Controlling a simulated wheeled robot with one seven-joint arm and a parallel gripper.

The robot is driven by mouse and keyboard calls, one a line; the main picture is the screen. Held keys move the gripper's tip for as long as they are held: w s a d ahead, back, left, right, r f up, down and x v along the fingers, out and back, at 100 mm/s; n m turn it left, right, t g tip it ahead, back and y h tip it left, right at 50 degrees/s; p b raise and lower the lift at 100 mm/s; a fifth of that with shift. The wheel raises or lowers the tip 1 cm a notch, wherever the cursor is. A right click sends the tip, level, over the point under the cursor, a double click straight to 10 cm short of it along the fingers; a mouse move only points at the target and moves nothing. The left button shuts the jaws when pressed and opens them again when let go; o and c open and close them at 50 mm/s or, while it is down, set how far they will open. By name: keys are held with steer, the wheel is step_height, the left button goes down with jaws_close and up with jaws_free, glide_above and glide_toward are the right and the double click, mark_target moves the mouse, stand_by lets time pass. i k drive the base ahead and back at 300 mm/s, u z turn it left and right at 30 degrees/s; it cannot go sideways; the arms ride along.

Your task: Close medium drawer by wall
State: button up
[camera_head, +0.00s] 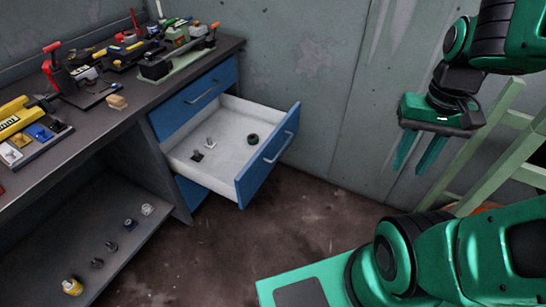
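The medium drawer (223,151) is pulled well out of the grey workbench, beside the wall. It has a blue front (268,160) with a metal bar handle (279,147) and a white inside. A few small items lie in it, among them a dark green ring (253,139). My gripper (418,153) is at the upper right, apart from the drawer, with its two green fingers pointing down. The fingers are spread with a gap between them and hold nothing.
A shut blue drawer (196,97) sits above the open one. Tools crowd the bench top (135,101). Small parts and a yellow bottle (72,286) stand on the lower shelf. A pale green ladder-like frame (490,150) stands at right. Floor (300,215) before the drawer is clear.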

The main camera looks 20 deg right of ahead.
mark_target(234, 169)
steer(key=z, duration=0.1)
steer(key=i, duration=1)
steer(key=z, duration=0.35)
steer(key=k, duration=1.3)
steer(key=u, duration=0.7)
steer(key=i, duration=1)
